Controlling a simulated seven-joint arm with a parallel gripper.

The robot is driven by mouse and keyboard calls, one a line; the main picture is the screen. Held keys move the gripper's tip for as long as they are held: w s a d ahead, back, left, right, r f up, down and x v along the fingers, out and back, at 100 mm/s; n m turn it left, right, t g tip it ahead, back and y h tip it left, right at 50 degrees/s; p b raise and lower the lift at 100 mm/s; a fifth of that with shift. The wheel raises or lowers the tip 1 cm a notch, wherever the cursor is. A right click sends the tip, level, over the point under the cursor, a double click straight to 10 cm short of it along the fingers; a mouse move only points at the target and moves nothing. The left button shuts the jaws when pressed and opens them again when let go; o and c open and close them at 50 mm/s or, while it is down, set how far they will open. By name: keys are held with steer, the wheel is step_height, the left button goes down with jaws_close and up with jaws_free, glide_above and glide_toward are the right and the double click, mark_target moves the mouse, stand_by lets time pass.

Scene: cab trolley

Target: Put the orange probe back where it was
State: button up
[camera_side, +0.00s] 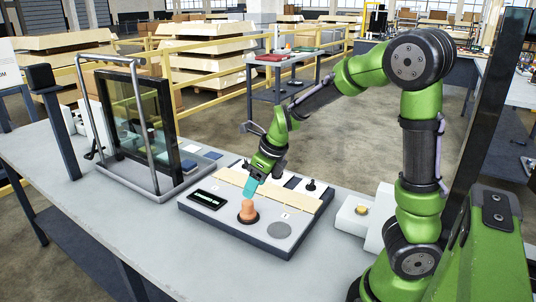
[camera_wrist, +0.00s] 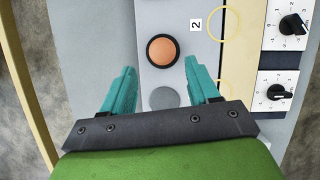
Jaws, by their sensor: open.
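The orange probe (camera_side: 248,211) stands upright on the black ring on the grey panel (camera_side: 236,230) in the side view. In the wrist view the probe (camera_wrist: 162,49) shows from above as an orange disc inside a dark ring. My gripper (camera_side: 251,187) points down, with its teal fingers close above the probe's top in the side view. In the wrist view my gripper (camera_wrist: 160,64) is open and empty. The probe lies just beyond the fingertips, roughly centred between them. A flat grey disc (camera_side: 279,229) is on the panel beside the probe; it also shows between the fingers (camera_wrist: 164,97).
A dark display (camera_side: 208,199) is left of the probe. Dials (camera_wrist: 292,24) line the panel's other side, past a beige strip (camera_wrist: 231,40). A framed glass pane (camera_side: 140,115) stands in a tray at left. A white block (camera_side: 352,218) stands right of the panel.

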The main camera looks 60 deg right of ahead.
steer(key=s+a+r+n+t, duration=0.1)
steer(key=s+a+r+n, duration=0.2)
steer(key=n, duration=0.7)
steer(key=s+a+r+n+y, duration=0.1)
steer(key=s+a+r+n, duration=0.2)
steer(key=s+n, duration=0.3)
steer(key=s+a+r+n+t, duration=0.1)
steer(key=s+a+r+n, duration=0.3)
steer(key=n, duration=1)
steer(key=shift+s+a+t, duration=0.3)
steer(key=shift+s+a, duration=0.3)
steer(key=shift+a, duration=0.1)
steer(key=shift+r, duration=0.15)
